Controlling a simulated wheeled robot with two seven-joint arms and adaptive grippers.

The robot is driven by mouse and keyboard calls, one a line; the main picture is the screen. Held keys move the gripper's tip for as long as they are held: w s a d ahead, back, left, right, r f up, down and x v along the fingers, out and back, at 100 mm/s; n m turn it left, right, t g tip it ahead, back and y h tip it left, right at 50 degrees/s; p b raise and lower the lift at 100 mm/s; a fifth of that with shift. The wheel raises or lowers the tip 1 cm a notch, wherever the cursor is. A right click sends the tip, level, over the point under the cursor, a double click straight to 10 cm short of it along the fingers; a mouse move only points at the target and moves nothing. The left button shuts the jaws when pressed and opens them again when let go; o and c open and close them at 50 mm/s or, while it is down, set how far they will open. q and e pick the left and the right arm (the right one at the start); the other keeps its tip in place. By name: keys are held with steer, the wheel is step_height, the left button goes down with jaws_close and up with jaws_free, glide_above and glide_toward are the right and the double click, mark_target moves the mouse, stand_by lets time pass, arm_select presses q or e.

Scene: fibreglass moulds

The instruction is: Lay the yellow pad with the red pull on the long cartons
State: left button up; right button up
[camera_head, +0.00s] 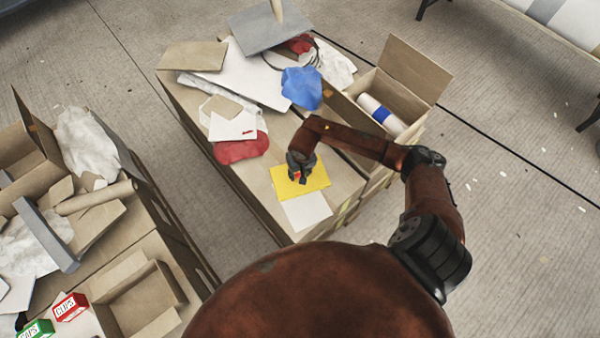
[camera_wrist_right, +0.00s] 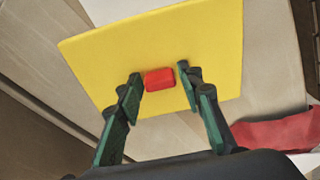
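The yellow pad (camera_head: 314,180) is at the near end of the long brown cartons (camera_head: 245,190) in the head view, partly over a white sheet. Whether it rests flat on them or is slightly raised I cannot tell. Its red pull (camera_wrist_right: 159,79) stands in the middle of the pad in the right wrist view. My right gripper (camera_head: 300,178) is over the pad, pointing down. In the right wrist view its two fingers (camera_wrist_right: 160,77) stand on either side of the pull, with small gaps showing. My left gripper is not in view.
A red cloth (camera_head: 241,149), white sheets, a blue cloth (camera_head: 302,87) and a grey board (camera_head: 268,28) lie farther back on the cartons. An open box (camera_head: 415,70) holds a white roll. More cartons, a red box (camera_head: 70,307) and a green box stand at left.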

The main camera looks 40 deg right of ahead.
steer(key=shift+o, duration=0.7)
steer(key=shift+r, duration=0.15)
arm_select(q)
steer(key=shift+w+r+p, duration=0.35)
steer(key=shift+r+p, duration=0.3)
steer(key=shift+p, duration=0.05)
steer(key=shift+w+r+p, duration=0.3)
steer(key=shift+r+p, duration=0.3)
steer(key=shift+p, duration=0.05)
arm_select(e)
step_height(320, 180, up, 12)
steer(key=s, duration=0.1)
steer(key=shift+s+a, duration=0.2)
steer(key=shift+a, duration=0.05)
